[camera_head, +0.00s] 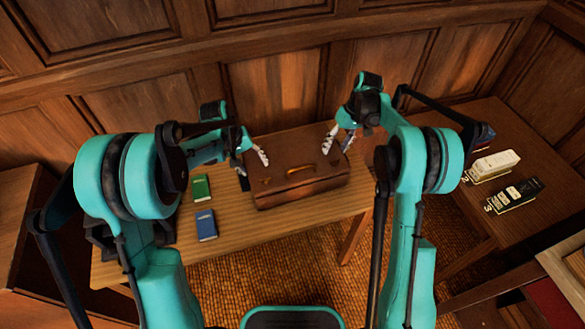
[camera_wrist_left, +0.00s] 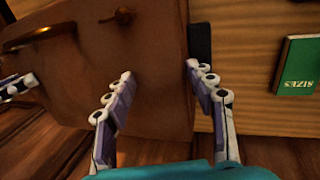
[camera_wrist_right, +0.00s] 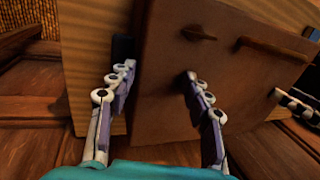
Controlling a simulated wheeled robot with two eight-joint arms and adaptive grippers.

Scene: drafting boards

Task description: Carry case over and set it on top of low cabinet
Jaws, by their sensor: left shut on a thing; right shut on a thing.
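The case (camera_head: 300,190) is a brown box with a tan handle on its top, over the wooden table at the middle of the head view. I cannot tell whether it touches the table. My left gripper (camera_head: 254,165) is shut on its left end; the left wrist view shows one finger over the case (camera_wrist_left: 150,60) and one beyond its edge by a black fitting. My right gripper (camera_head: 338,145) is shut on its right end, with fingers either side of the edge of the case (camera_wrist_right: 225,75). A dark wooden cabinet top (camera_head: 460,225) stands at the right; I cannot tell whether it is the low cabinet.
A green book (camera_head: 201,187) and a blue book (camera_head: 206,225) lie on the table (camera_head: 270,230) left of the case. White (camera_head: 495,164) and black (camera_head: 512,195) numbered boxes lie on the right wooden top. Another wooden unit (camera_head: 28,225) stands far left. Panelled walls close the back.

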